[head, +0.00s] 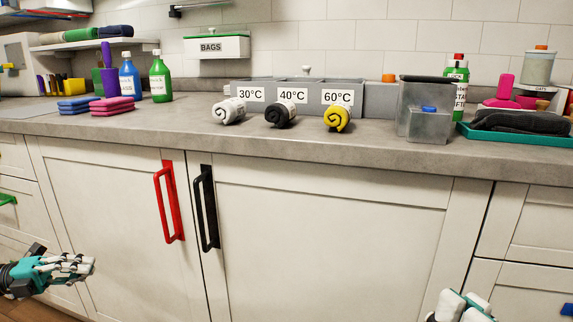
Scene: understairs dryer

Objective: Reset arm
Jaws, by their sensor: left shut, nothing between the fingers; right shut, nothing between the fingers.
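My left gripper (70,264) is at the lower left, in front of the white cabinet door and below the counter. Its fingers are together and it holds nothing. My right gripper (460,304) shows at the bottom edge, right of centre, partly cut off by the frame. It is shut and empty, with its tips in front of the cabinet front. Both grippers are apart from the counter and the door handles.
The grey counter (190,128) crosses the view. A red handle (170,200) and a black handle (208,208) stick out from the shut doors. Rolled white (229,111), black (280,113) and yellow (338,118) cloths lie before labelled grey bins. A teal tray (515,139) sits right.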

